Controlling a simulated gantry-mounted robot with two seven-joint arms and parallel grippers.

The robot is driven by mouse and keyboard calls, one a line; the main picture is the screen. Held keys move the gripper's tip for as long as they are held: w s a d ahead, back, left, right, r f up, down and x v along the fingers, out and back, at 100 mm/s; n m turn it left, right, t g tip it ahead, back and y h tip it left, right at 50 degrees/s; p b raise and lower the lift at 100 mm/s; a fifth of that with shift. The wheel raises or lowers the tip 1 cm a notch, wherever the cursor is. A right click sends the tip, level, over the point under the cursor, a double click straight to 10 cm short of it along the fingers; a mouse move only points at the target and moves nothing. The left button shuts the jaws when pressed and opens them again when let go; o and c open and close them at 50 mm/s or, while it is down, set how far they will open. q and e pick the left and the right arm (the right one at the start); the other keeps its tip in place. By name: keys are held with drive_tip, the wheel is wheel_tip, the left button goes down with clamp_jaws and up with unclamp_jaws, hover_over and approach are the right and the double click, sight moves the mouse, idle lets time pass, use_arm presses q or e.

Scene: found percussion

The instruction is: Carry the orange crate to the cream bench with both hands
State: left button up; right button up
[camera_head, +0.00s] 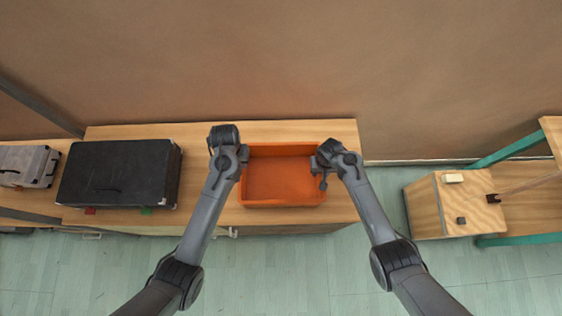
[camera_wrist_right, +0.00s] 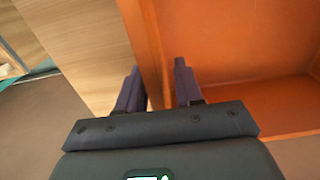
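The orange crate (camera_head: 283,190) is an open, empty-looking box on a wood-topped bench (camera_head: 342,212). My right gripper (camera_head: 320,170) is at its right wall in the head view. In the right wrist view, the crate wall (camera_wrist_right: 152,60) runs between the two fingers of that gripper (camera_wrist_right: 158,85), with a small gap beside the right finger, so it looks open around the wall. My left gripper (camera_head: 239,160) is at the crate's left wall; its fingers are hidden by the arm. I cannot pick out a separate cream bench.
A black case (camera_head: 118,175) lies left of the crate, with a grey case (camera_head: 27,166) farther left. A wooden box (camera_head: 428,208) with small blocks stands at the right beside a green-framed structure (camera_head: 515,147). Pale green floor (camera_head: 330,275) is open in front.

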use_arm(q)
drive_tip(key=shift+r, duration=0.15)
use_arm(e)
wheel_tip(320, 180, up, 12)
drive_tip(key=shift+f, duration=0.1)
idle(0.3)
idle(0.3)
